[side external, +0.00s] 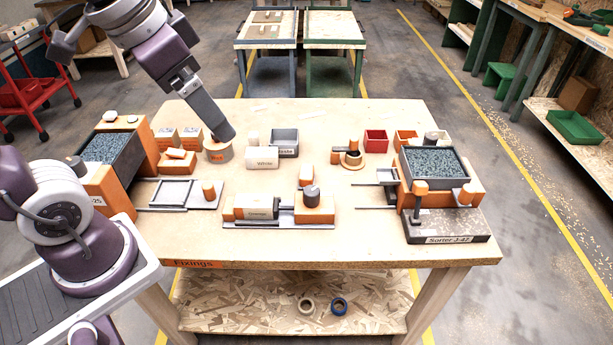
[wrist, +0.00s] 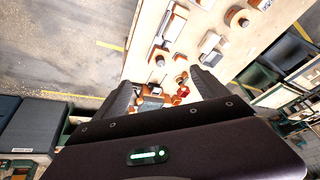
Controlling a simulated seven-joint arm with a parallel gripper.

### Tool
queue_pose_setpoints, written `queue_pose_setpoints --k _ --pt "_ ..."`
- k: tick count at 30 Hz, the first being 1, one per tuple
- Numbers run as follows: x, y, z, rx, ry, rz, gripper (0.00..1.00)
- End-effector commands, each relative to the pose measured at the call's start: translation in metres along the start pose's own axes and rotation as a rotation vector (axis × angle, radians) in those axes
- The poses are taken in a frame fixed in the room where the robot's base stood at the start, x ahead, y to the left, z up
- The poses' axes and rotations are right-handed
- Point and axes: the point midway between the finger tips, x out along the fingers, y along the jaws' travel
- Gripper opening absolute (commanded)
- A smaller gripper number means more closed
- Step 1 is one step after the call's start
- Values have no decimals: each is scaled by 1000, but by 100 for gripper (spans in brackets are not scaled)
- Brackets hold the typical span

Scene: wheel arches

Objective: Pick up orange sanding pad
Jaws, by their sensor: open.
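My gripper (side external: 226,136) is at the left back of the workbench, low over a round tan pot with an orange label (side external: 218,152). In the wrist view its two dark fingers (wrist: 164,88) stand wide apart with nothing held between them. Several small orange blocks could be the orange sanding pad; I cannot tell which one it is. One orange block with a pale top (side external: 178,160) lies just left of the pot. Two upright orange blocks stand behind it, one at the left (side external: 166,138) and one at the right (side external: 192,138). Small orange pieces between the fingers in the wrist view are too small to identify.
A grey bin of dark granules in orange supports (side external: 112,148) stands at the left, and a similar bin (side external: 433,162) at the right. A white box (side external: 262,157) and grey box (side external: 285,142) stand right of the pot.

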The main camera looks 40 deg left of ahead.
Motion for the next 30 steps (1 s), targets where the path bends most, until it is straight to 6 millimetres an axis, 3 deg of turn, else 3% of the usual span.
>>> queue_pose_setpoints --k 1,3,5,7,9,12,15,18,30 --pt "17 -10 -31 59 -51 6 84" --pt "48 -23 -70 158 -105 19 84" --pt "82 -35 -99 241 -150 35 84" --pt "131 -49 -126 337 -202 61 84" --pt "186 -62 -142 429 -249 93 84" --pt "261 -77 -149 545 -302 141 84" --pt "317 -85 -144 627 -334 179 84" --pt "348 -88 -138 673 -350 202 84" --pt "406 -85 -107 686 -357 210 84"
